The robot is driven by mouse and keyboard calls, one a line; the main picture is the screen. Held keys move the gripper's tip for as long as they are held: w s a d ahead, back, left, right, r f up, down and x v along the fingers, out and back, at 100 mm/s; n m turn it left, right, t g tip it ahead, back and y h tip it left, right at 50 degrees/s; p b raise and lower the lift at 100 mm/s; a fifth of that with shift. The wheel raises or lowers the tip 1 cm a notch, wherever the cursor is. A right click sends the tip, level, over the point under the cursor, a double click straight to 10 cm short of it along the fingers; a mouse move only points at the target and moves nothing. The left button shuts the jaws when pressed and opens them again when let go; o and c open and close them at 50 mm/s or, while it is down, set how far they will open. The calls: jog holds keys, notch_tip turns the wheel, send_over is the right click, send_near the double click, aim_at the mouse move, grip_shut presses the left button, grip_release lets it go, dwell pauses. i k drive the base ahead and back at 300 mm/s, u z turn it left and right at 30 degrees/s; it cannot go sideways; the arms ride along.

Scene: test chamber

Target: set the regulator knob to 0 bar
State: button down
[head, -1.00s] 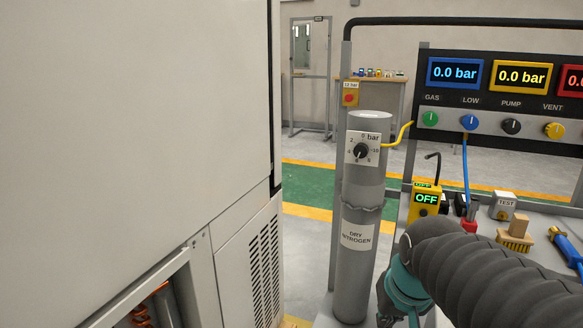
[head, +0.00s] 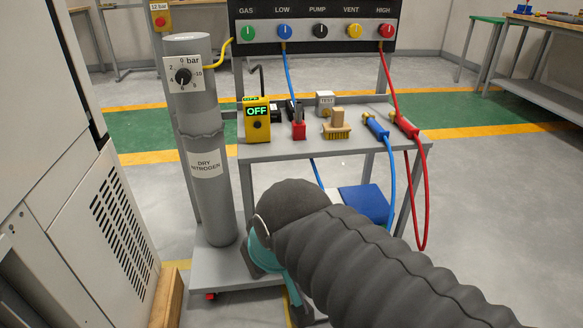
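The regulator knob (head: 183,76) is a small black dial on a white scale plate marked in bar. It sits on the upper part of a grey cylinder (head: 207,218) labelled DRY NITROGEN. The knob's pointer is too small to read surely. My arm, in a dark ribbed sleeve, reaches in from the lower right. Its teal end is low, near the cylinder's foot and well below the knob, apart from it.
A grey trolley shelf (head: 270,151) right of the cylinder holds a yellow meter (head: 257,120) reading OFF, a brush (head: 336,125) and hose ends. A valve panel (head: 320,31) stands above. A large pale cabinet (head: 35,110) is close on the left. Open floor lies at the right.

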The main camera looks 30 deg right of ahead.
aim_at(183, 77)
jog(key=u, duration=2.9)
jog(key=k, duration=0.95)
jog(key=z, duration=1.15)
jog(key=i, duration=0.5)
jog(key=z, duration=0.05)
